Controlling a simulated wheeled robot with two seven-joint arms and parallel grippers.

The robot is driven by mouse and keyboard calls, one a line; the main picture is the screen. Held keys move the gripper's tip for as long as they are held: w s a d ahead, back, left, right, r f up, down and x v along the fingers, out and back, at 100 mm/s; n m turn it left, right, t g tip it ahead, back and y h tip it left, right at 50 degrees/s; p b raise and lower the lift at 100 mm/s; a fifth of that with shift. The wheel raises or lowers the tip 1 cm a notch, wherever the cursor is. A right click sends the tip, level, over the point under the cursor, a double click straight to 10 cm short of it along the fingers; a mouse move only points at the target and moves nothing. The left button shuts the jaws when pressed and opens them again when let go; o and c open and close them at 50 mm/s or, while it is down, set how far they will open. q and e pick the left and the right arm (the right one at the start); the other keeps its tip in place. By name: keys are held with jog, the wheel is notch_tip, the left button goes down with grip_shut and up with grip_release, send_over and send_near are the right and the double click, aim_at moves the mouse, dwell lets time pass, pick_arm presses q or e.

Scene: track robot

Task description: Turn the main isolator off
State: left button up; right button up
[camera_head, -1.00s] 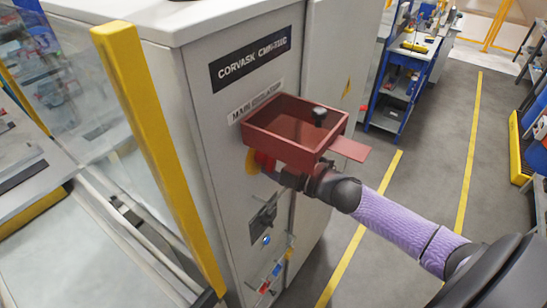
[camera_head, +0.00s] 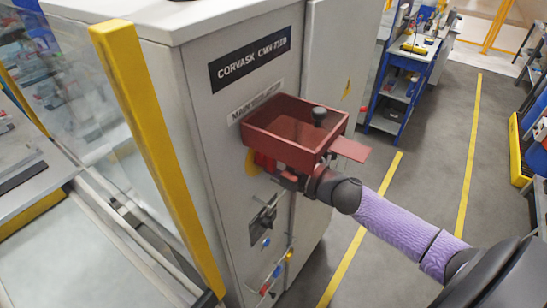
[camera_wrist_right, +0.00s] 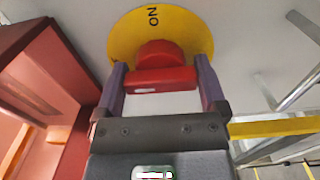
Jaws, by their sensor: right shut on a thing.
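The main isolator is a red rotary handle (camera_wrist_right: 160,80) on a round yellow plate (camera_wrist_right: 122,38). The letters ON show sideways on the plate in the right wrist view. My right gripper (camera_wrist_right: 160,92) is shut on the red handle, one finger at each end of its bar. In the head view, the handle (camera_head: 264,162) and yellow plate (camera_head: 251,162) are partly hidden below a red open box (camera_head: 288,150). My right gripper (camera_head: 278,172) reaches under that box from the right. My left gripper is out of view.
The red box carries a black knob (camera_head: 319,116) and a side tab (camera_head: 350,150), close above my right wrist. The grey cabinet (camera_head: 215,150) has more controls below. A yellow post (camera_head: 155,150) stands left.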

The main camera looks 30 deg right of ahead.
jog(key=o, duration=0.9)
jog(key=v, duration=1)
jog(key=shift+a+b, duration=0.1)
jog(key=shift+b, duration=0.3)
